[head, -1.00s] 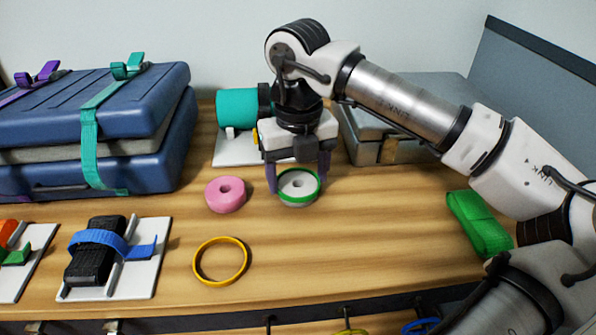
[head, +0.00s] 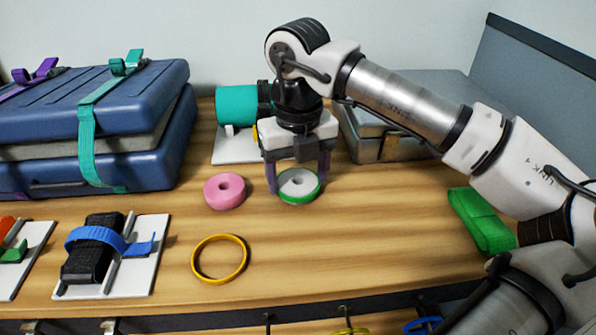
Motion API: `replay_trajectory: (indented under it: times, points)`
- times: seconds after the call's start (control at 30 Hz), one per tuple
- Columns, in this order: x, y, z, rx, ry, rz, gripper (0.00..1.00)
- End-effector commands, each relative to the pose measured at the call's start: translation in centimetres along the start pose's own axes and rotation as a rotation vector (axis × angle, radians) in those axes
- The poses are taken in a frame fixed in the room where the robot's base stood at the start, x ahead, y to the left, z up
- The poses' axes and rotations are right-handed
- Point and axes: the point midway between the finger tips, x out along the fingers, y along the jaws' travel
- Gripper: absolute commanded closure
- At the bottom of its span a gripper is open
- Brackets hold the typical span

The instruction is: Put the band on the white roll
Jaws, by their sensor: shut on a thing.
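The white roll (head: 298,181) lies flat on the table with its hole facing up. The green band (head: 303,201) is around the roll's side, and its front edge shows low, near the table. Its back part is hidden behind the roll. My gripper (head: 298,186) points down over the roll, with one purple finger at the left and one at the right of the band. It is shut on the green band. The fingertips are close to the table.
A pink roll (head: 225,191) stands just left of my gripper. A yellow band (head: 219,259) lies on the table in front. A teal cylinder (head: 237,104) and a grey case (head: 395,148) are behind. A folded green strap (head: 481,220) lies at right. The front middle is clear.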

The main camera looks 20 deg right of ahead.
Motion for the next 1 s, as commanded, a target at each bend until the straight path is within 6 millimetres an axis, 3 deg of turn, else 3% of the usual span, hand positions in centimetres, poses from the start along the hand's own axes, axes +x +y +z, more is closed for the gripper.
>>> replay_trajectory:
  times: [0.47,0.5,0.67,1.0]
  points:
    - [0.14,0.0,0.0,0.0,0.0,0.0,0.51]
    - [0.14,0.0,0.0,0.0,0.0,0.0,0.25]
    - [0.14,0.0,0.0,0.0,0.0,0.0,0.05]
    - [-0.07,0.0,0.0,0.0,0.0,0.0,0.05]
